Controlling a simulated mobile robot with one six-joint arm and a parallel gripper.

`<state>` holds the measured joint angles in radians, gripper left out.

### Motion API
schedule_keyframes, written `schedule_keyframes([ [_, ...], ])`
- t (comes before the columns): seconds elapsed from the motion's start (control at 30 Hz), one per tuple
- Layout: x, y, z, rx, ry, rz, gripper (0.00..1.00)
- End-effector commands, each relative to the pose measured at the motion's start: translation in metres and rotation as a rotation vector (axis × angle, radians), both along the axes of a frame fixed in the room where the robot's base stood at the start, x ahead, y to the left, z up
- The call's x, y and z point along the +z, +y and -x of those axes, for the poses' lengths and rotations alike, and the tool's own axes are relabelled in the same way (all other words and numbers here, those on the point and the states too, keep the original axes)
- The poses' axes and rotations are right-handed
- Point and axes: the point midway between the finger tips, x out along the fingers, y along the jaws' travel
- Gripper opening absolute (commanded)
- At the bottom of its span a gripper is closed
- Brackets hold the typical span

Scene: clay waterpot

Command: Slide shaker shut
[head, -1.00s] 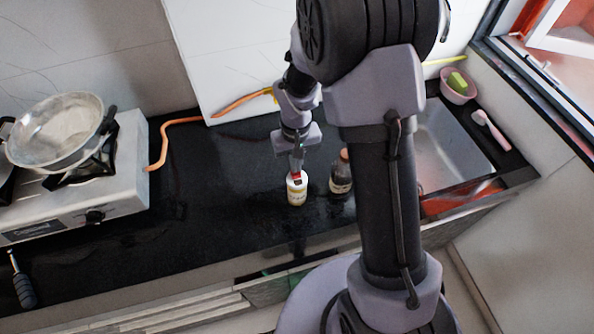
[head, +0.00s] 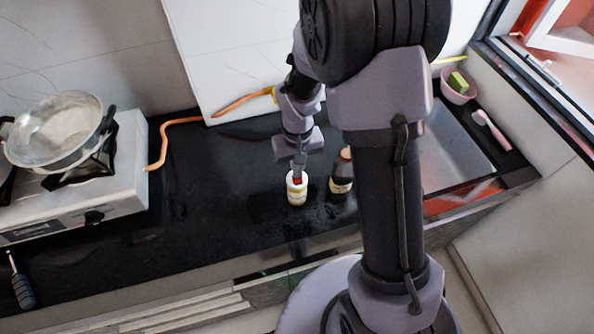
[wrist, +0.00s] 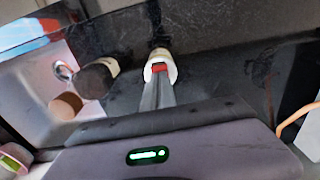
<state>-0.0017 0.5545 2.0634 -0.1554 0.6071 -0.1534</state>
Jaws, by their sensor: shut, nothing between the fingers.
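The shaker (head: 297,193) is a small white container with a yellowish label and a red part at its top. It stands upright on the black counter, left of a dark bottle. My gripper (head: 299,171) is shut and reaches down to the shaker's top. In the wrist view the closed fingers (wrist: 157,88) end at the red part of the shaker (wrist: 160,56), inside or against its white rim. The fingertips cover part of the top, so I cannot tell how far the lid stands open.
A dark bottle (head: 341,173) stands close right of the shaker. A stove (head: 105,185) with a pan (head: 58,128) is at the left. A sink (head: 455,150), a pink bowl (head: 458,88) and a brush (head: 492,130) are at the right. The counter left of the shaker is clear.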

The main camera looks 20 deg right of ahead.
Motion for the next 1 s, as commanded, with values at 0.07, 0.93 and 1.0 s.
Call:
schedule_keyframes([
  [0.07, -0.002, 0.0, 0.003, 0.0, 0.004, 0.0, 0.0],
  [0.93, -0.002, 0.001, 0.014, 0.0, 0.005, 0.0, 0.0],
  [1.0, -0.002, 0.001, 0.014, 0.0, 0.005, 0.0, 0.0],
])
